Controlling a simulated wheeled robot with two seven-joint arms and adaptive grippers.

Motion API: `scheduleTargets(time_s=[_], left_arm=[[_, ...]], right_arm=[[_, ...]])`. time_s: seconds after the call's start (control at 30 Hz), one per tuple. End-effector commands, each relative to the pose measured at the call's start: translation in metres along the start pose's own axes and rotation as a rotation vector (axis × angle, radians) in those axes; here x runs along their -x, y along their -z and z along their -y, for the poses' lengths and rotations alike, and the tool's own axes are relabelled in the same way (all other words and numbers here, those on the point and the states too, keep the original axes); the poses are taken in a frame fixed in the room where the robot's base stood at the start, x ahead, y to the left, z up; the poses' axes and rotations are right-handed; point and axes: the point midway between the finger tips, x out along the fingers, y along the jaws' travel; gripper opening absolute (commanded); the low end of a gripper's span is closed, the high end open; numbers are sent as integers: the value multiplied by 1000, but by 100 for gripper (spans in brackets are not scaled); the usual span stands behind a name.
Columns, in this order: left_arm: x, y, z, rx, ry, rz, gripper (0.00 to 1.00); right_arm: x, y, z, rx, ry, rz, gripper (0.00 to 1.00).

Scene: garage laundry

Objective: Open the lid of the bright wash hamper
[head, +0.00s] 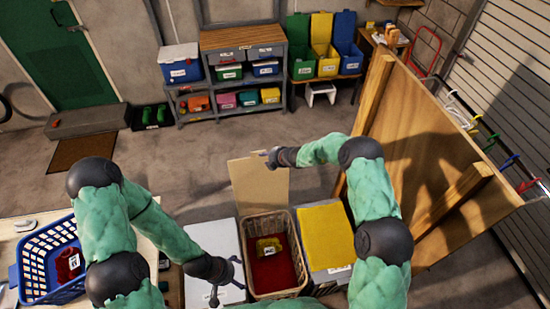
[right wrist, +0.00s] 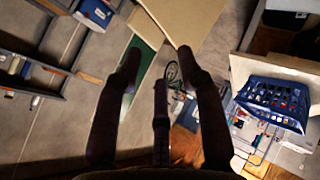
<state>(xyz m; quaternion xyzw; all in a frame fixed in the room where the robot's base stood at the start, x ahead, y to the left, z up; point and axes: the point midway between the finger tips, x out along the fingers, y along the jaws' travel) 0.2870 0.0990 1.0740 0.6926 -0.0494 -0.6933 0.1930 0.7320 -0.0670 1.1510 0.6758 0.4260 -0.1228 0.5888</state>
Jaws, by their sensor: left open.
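A tan wicker hamper (head: 247,262) stands at the front middle. Its flat tan lid (head: 262,188) stands raised at the back, so the red lining or cloth inside and a yellow item (head: 268,245) show. My right gripper (head: 272,157) is at the lid's upper right corner. In the right wrist view its fingers (right wrist: 158,65) are spread apart, with the tan lid (right wrist: 187,18) just beyond the tips; contact cannot be told. My left gripper (head: 228,282) is open and empty over the white-lidded hamper (head: 212,243), left of the wicker one.
A yellow-lidded hamper (head: 325,235) adjoins on the right. A large leaning wooden board (head: 425,150) stands close to my right arm. A blue basket (head: 38,262) with a red item sits on the left table. Shelving (head: 245,75) stands at the back; the floor before it is clear.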

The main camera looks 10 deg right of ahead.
Motion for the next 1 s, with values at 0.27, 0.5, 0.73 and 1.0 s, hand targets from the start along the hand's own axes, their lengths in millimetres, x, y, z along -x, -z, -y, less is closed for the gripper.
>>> scheduleTargets(time_s=[0.27, 0.5, 0.73, 1.0], left_arm=[[0, 0, 0, 0, 0, 0, 89], [0, 0, 0, 0, 0, 0, 89], [0, 0, 0, 0, 0, 0, 89], [0, 0, 0, 0, 0, 0, 89]], right_arm=[[37, -1, 1, -2, 2, 1, 39], [57, -1, 2, -3, 3, 1, 39], [62, -1, 3, -3, 5, 1, 39], [61, -1, 3, -3, 4, 1, 39]])
